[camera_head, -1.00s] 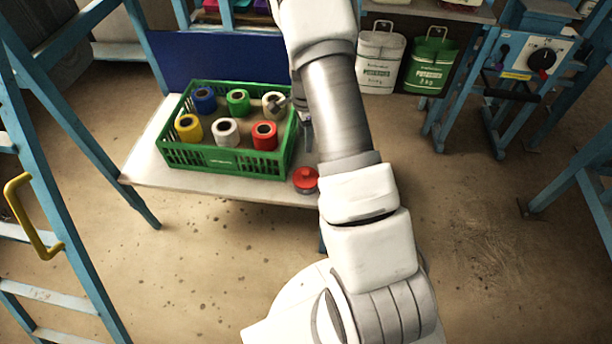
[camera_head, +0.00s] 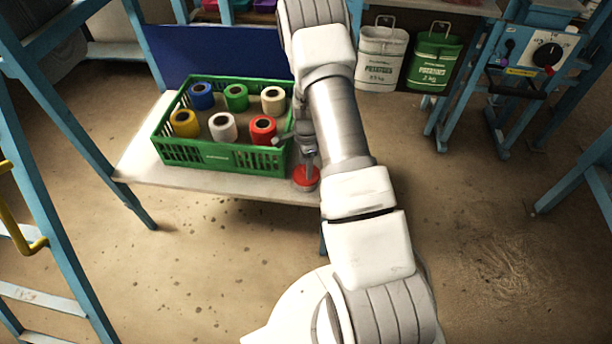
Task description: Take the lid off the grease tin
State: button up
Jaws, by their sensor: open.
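The grease tin (camera_head: 306,188) stands on the front right part of the pale table, close to its edge. Its red lid (camera_head: 300,176) is on top of it. My gripper (camera_head: 307,160) is open and points down just above the lid, partly in front of it. I cannot tell whether the fingers touch the lid. My arm comes from the right and hides part of the table behind the tin.
A green crate (camera_head: 165,152) with several coloured thread spools stands on the table (camera_head: 135,168), left of the tin. A dark blue panel (camera_head: 215,52) rises behind it. Two sacks, white (camera_head: 380,60) and green (camera_head: 432,62), hang at the back. Open floor lies in front.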

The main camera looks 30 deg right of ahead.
jog(key=shift+f, duration=0.25)
grip_shut()
